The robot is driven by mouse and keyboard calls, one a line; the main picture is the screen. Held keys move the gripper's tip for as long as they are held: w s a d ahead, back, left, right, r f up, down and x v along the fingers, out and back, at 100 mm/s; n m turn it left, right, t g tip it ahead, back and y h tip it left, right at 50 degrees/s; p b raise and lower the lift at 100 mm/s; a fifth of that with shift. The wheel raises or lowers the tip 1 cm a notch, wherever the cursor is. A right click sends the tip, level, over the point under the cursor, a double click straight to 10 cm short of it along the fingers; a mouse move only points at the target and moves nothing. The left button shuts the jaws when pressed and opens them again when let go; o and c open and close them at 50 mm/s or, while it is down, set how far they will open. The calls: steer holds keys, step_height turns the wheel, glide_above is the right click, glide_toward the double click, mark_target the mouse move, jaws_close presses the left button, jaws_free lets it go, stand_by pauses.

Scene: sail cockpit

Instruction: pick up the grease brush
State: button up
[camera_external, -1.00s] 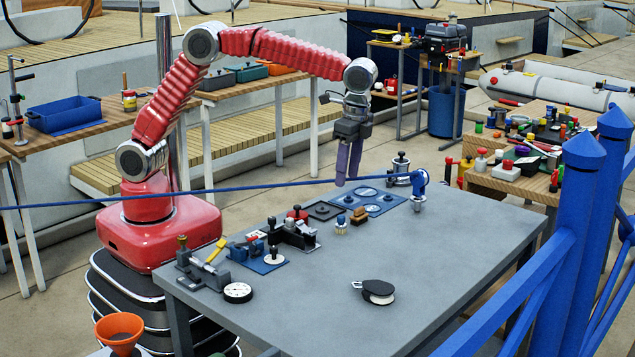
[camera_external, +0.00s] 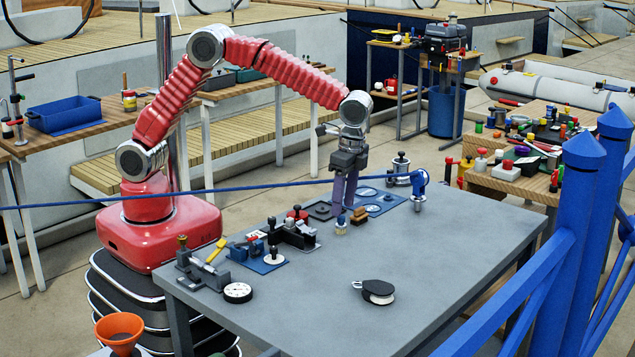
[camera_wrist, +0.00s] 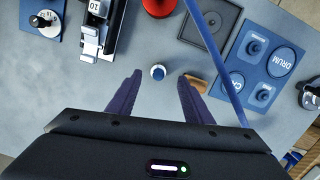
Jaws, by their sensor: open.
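A small upright piece with a blue top and a pale lower part (camera_external: 341,226) stands on the grey table and looks like the grease brush. In the wrist view it is a round blue and white shape (camera_wrist: 158,71). My gripper (camera_external: 344,205) is open and empty, pointing down just above and behind it. In the wrist view the piece lies between the lines of the two fingers (camera_wrist: 158,82), near their tips, with nothing held. A small brown wooden block (camera_external: 359,215) stands close on its right, beside the right finger in the wrist view (camera_wrist: 197,83).
A blue tray with round recesses (camera_external: 372,202) and a dark square tray (camera_external: 322,209) lie behind. A black clamp-like fixture (camera_external: 292,235) stands to the left. A blue rope (camera_external: 240,188) crosses the view. The table's front middle is clear except for a black-and-white pulley (camera_external: 376,292).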

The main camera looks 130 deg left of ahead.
mark_target(342, 216)
steer(key=shift+f, duration=0.1)
steer(key=shift+s+d+f, duration=0.1)
steer(key=shift+f, duration=1.2)
steer(key=shift+s+d+f, duration=0.1)
steer(key=shift+f, duration=1.15)
steer(key=c, duration=1.1)
steer(key=shift+r, duration=0.1)
step_height(342, 216, up, 10)
steer(key=shift+f, duration=0.1)
